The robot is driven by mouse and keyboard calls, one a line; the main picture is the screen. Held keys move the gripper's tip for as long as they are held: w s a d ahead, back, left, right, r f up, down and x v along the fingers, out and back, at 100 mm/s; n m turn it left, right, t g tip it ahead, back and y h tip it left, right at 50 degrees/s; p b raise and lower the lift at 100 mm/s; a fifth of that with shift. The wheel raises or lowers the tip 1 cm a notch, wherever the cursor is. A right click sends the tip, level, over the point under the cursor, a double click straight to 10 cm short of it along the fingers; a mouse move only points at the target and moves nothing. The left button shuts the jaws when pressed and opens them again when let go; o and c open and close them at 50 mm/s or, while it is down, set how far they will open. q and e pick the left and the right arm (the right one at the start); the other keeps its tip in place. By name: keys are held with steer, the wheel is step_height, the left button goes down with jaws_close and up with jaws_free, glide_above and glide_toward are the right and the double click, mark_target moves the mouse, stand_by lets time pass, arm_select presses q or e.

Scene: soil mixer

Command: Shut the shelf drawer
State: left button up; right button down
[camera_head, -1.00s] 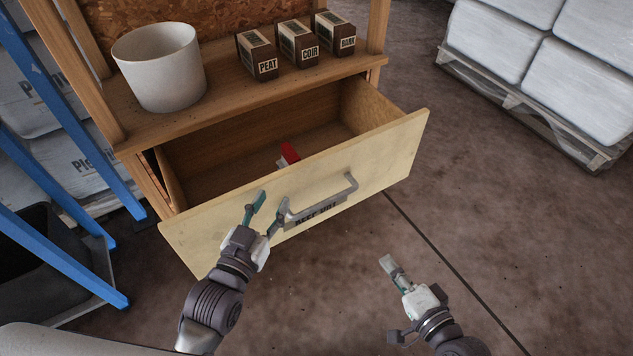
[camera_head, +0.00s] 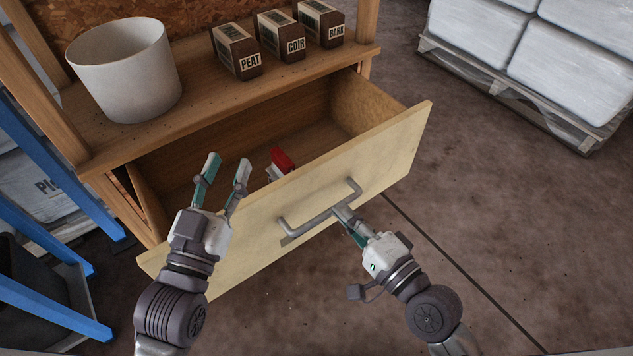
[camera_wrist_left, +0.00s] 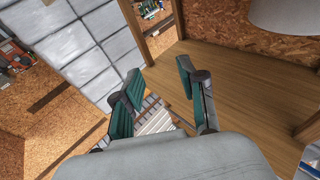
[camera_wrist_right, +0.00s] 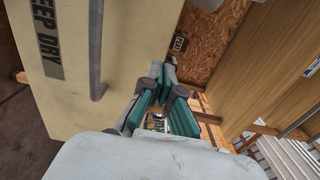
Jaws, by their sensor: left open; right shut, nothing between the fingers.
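The shelf drawer (camera_head: 385,150) stands pulled out in the head view, with a pale front and a grey bar handle (camera_head: 305,226). Its inside shows, with a small red and white object (camera_head: 282,162) in it. My right gripper (camera_head: 345,212) is shut and empty, its tips at the right part of the handle; I cannot tell whether they touch. In the right wrist view the handle (camera_wrist_right: 95,50) is beside the fingers. My left gripper (camera_head: 227,166) is open and empty, over the left part of the drawer front, fingers pointing toward the shelf.
On the wooden shelf (camera_head: 215,100) above the drawer stand a white pot (camera_head: 125,75) and boxes marked PEAT (camera_head: 237,55), COIR (camera_head: 287,38) and BARK (camera_head: 322,25). A blue frame (camera_head: 50,160) is at the left. A loaded pallet (camera_head: 520,95) is at the back right. The floor between is clear.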

mark_target(309, 176)
steer(key=b+x, duration=0.1)
steer(key=x, duration=0.6)
steer(key=shift+w+a, duration=0.15)
steer(key=shift+w, duration=0.1)
arm_select(q)
steer(key=shift+s+d+r+t+h, duration=0.1)
steer(key=shift+s+r+t+h, duration=0.2)
steer(key=shift+r+t, duration=0.45)
steer(key=shift+s+a+r+t+h, duration=0.15)
steer(key=shift+s+r+t, duration=0.25)
steer(key=shift+r, duration=0.5)
steer(key=shift+s+d+r+t+h, duration=0.15)
steer(key=shift+s+r+t+h, duration=0.15)
steer(key=shift+r+t, duration=0.45)
arm_select(e)
steer(key=shift+w+a, duration=0.25)
steer(key=shift+w, duration=0.05)
